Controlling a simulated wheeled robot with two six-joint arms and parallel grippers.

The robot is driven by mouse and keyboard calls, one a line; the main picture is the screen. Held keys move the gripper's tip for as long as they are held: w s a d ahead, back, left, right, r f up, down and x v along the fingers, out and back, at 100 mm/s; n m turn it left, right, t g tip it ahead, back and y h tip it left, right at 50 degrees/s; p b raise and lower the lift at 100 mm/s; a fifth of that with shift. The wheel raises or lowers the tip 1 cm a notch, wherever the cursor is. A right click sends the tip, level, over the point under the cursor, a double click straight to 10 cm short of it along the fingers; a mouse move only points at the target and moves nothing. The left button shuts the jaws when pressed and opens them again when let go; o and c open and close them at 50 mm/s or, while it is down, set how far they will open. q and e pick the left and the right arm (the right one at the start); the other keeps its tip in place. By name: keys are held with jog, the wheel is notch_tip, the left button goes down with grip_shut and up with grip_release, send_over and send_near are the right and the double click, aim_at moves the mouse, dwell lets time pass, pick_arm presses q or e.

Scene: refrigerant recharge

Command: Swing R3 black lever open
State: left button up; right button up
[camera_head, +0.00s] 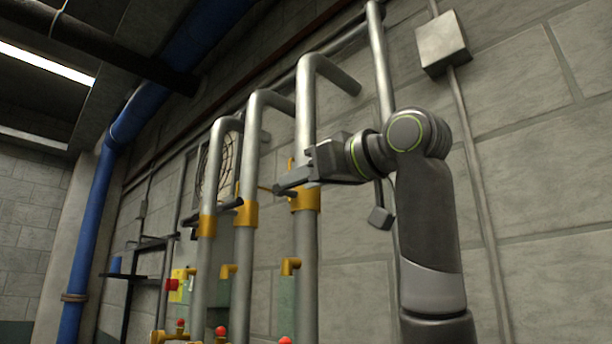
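Three grey vertical pipes each carry a yellow valve collar. The nearest pipe's yellow valve (305,198) is on the right, with the middle valve (246,213) and the far valve (206,225) to its left. A black lever (229,204) sticks out leftward from the middle valve. No R3 label is readable. My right gripper (284,186) reaches leftward across the nearest pipe at its valve. It largely covers that valve's lever, so contact and finger opening cannot be made out. My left gripper is out of view.
My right arm fills the space right of the nearest pipe. A grey box (442,43) is on the block wall at upper right. A blue pipe (92,225) runs down the left. Red-topped fittings (221,331) stand at the bottom.

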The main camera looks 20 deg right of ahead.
jog(key=shift+c, duration=0.3)
jog(key=shift+s, duration=0.1)
jog(key=shift+c, duration=1.1)
grip_shut()
jog(key=shift+f+b, duration=0.35)
jog(key=shift+b, duration=0.3)
jog(key=shift+w+a+f+t+y+b, duration=0.1)
jog(key=shift+w+f+t+y+b, duration=0.3)
jog(key=shift+t+b, duration=0.9)
jog(key=shift+w+a+f+t+y+b, duration=0.1)
jog(key=shift+f+t+y+b, duration=0.3)
jog(key=shift+f+t+b, duration=0.85)
jog(key=shift+w+a+f+t+y+b, duration=0.1)
jog(key=shift+w+f+t+y+b, duration=0.4)
jog(key=shift+b, duration=1.4)
jog(key=shift+s+r, duration=0.25)
jog(key=shift+r, duration=0.05)
